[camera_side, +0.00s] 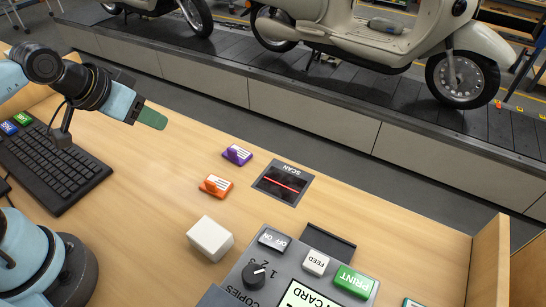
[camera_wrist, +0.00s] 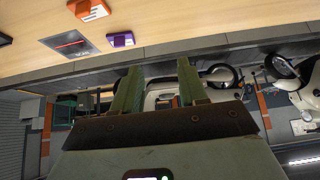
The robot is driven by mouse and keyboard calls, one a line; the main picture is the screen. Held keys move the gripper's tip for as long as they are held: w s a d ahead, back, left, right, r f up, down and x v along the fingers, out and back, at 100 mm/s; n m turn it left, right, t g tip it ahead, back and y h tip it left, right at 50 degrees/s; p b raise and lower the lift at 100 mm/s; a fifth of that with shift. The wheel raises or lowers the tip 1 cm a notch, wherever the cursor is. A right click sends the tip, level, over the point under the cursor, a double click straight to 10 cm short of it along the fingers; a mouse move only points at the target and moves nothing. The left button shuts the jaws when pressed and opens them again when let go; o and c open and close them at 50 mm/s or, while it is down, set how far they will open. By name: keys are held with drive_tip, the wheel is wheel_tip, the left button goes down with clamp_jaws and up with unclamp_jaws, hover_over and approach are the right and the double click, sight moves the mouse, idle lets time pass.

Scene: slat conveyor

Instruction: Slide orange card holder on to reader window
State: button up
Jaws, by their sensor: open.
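The orange card holder (camera_side: 216,186) lies on the wooden desk, a little left of the reader window and apart from it. The reader window (camera_side: 283,185) is a dark square marked SCAN with a red line across it. In the wrist view the orange card holder (camera_wrist: 88,9) is at the top edge, partly cut off, and the reader window (camera_wrist: 69,43) is below it. My gripper (camera_side: 155,119) is above the desk at upper left, away from the holder. Its two green fingers (camera_wrist: 158,88) stand apart with nothing between them.
A purple card holder (camera_side: 237,155) lies just behind the orange one. A white block (camera_side: 210,238) and a grey printer panel (camera_side: 290,270) stand at the front. A keyboard (camera_side: 50,165) is at left. Scooters stand on the conveyor (camera_side: 300,85) behind.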

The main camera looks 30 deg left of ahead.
drive_tip(key=shift+c, duration=1.3)
drive_tip(key=shift+f+n, duration=0.1)
drive_tip(key=shift+n, duration=0.3)
drive_tip(key=shift+c, duration=1.3)
drive_tip(key=shift+s+f+n+g, duration=0.15)
drive_tip(key=shift+n+g, duration=0.15)
drive_tip(key=shift+n, duration=0.4)
drive_tip(key=shift+c, duration=1.1)
drive_tip(key=n, duration=0.3)
drive_tip(key=f+n+g, duration=0.1)
drive_tip(key=shift+s+n, duration=0.3)
clamp_jaws()
drive_tip(key=n+g+h, duration=0.2)
drive_tip(key=n+g, duration=0.2)
drive_tip(key=n, duration=1.4)
approach(194, 190)
drive_tip(key=shift+s+a+f, duration=0.2)
drive_tip(key=shift+a+f, duration=0.2)
drive_tip(key=shift+f, duration=0.65)
drive_tip(key=shift+s+a+f, duration=0.25)
drive_tip(key=shift+a+f, duration=0.15)
drive_tip(key=shift+f, duration=0.65)
drive_tip(key=shift+s+a+f, duration=0.2)
drive_tip(key=shift+a+f, duration=0.25)
drive_tip(key=shift+f, duration=0.65)
drive_tip(key=shift+w+d+r, duration=0.1)
drive_tip(key=shift+w+d, duration=0.45)
drive_tip(key=shift+d, duration=0.3)
drive_tip(key=shift+w+d, duration=0.55)
drive_tip(key=shift+d, duration=0.25)
